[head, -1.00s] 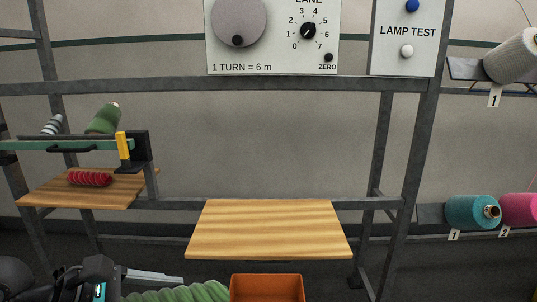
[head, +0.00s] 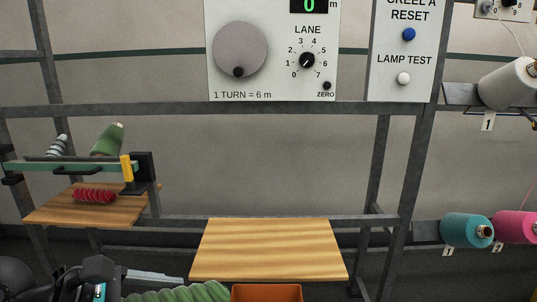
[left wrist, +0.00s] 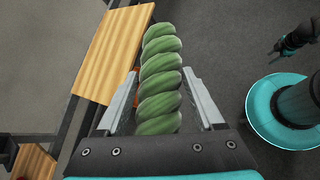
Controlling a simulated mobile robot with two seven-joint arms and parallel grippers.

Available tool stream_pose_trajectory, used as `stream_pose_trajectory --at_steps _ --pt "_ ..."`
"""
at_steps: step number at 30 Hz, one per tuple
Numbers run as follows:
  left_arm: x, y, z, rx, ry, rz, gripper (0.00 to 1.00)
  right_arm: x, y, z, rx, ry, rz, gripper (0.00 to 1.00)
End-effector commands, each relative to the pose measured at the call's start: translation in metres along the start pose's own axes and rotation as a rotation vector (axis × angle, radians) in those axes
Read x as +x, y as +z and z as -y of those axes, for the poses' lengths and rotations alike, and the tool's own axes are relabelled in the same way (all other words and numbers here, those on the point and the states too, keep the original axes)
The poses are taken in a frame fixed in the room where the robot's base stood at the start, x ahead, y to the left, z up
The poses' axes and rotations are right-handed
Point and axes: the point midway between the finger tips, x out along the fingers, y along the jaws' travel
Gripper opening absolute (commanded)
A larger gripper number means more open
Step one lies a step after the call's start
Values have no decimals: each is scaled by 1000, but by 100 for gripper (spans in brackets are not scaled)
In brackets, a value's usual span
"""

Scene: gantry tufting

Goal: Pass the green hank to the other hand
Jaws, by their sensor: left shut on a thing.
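The green twisted hank (head: 180,292) shows at the bottom edge of the head view, partly cut off. In the left wrist view the hank (left wrist: 160,80) lies lengthwise between the two fingers of my left gripper (left wrist: 160,95) and sticks out past their tips. My left gripper (head: 150,277) is shut on it, low in front of the wooden shelf. My right gripper (left wrist: 278,54) appears small at the upper right of the left wrist view, well apart from the hank. Its jaw state is too small to make out.
A bare wooden shelf (head: 268,250) stands ahead, with an orange bin (head: 267,292) below it. A red hank (head: 94,196) lies on the left wooden board (head: 60,212). A control panel (head: 270,85) hangs above, and yarn cones (head: 467,230) sit at right.

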Motion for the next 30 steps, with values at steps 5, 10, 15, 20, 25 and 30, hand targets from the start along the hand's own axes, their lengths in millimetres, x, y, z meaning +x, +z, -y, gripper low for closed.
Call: stream_pose_trajectory --at_steps 5,10,15,20,25,30 --pt "-4 5 -2 1 1 0 10 -2 11 -5 -1 5 3 50" --pt "-4 5 -2 1 0 1 10 -2 13 -5 -1 6 4 50" --pt "0 12 -3 25 -27 15 10 -2 13 -5 -1 6 4 50" --pt "9 31 -5 85 -100 45 10 -2 13 -5 -1 6 4 50" --pt "21 56 -6 161 -198 87 10 -2 13 -5 -1 6 4 50" --pt "33 80 -7 236 -292 130 10 -2 13 -5 -1 6 5 50"
